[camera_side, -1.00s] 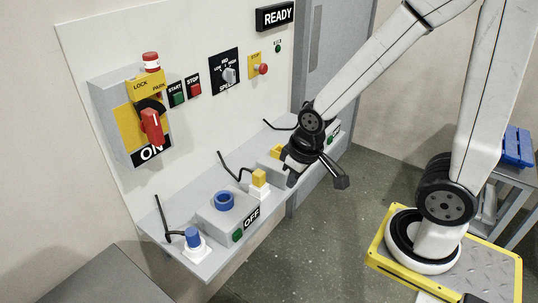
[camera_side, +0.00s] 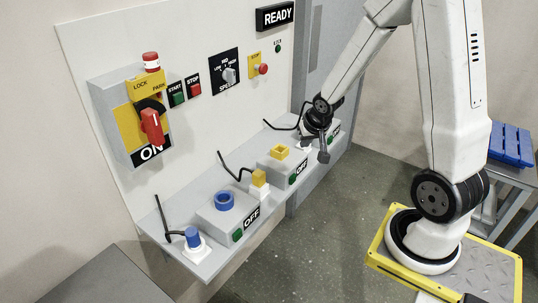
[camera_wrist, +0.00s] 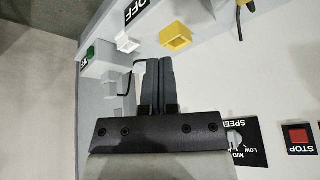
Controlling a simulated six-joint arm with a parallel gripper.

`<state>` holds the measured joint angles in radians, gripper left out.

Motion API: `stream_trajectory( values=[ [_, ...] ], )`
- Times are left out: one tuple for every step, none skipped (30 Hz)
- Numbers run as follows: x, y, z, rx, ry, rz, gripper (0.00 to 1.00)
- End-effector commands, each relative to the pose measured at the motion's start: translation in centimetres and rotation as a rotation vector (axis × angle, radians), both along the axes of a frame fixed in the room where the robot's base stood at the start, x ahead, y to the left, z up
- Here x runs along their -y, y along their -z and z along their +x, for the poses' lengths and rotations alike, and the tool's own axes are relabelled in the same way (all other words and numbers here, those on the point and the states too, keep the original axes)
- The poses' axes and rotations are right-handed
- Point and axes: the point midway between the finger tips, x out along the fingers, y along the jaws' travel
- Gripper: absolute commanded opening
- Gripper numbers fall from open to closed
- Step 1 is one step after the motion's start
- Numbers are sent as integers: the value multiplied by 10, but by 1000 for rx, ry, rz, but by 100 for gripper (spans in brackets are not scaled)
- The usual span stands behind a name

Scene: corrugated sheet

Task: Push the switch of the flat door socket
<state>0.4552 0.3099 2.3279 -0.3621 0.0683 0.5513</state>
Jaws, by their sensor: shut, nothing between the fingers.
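The far socket box (camera_side: 333,141), at the door end of the shelf, is partly hidden by my gripper (camera_side: 307,138). Its green switch (camera_wrist: 91,54) and dark label show at the left in the wrist view, on the grey box (camera_wrist: 96,70). My gripper (camera_wrist: 165,60) is shut and empty. In the wrist view its fingers lie to the right of the switch, apart from it. A white holder (camera_wrist: 127,44) lies between them in that picture. The fingertips are hard to make out in the side view.
The yellow socket (camera_side: 280,152) with its OFF label (camera_side: 299,169) is nearer the camera, and the blue socket (camera_side: 224,200) nearer still. Yellow (camera_side: 259,178) and blue (camera_side: 192,238) plugs stand on white holders. The wall panel carries several controls.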

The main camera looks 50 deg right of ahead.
Motion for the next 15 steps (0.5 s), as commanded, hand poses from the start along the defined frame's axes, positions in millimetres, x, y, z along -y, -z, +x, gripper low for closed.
stream_trajectory(
  values=[
    [16,4,0,15,47,5,0],
    [24,6,0,25,72,6,0],
    [35,8,0,40,105,9,0],
    [44,10,-1,51,131,13,0],
    [52,12,-1,63,155,16,0],
    [63,15,-2,77,187,20,0],
    [72,17,-3,89,214,25,0],
    [80,19,-4,101,237,28,0],
    [91,22,-6,115,270,34,0],
    [99,25,-8,128,293,38,0],
    [107,27,-10,138,317,43,0],
    [118,30,-13,154,349,49,0],
    [126,33,-15,165,372,54,0],
    [134,35,-18,178,396,60,0],
    [144,39,-22,193,427,68,0]
  ],
)
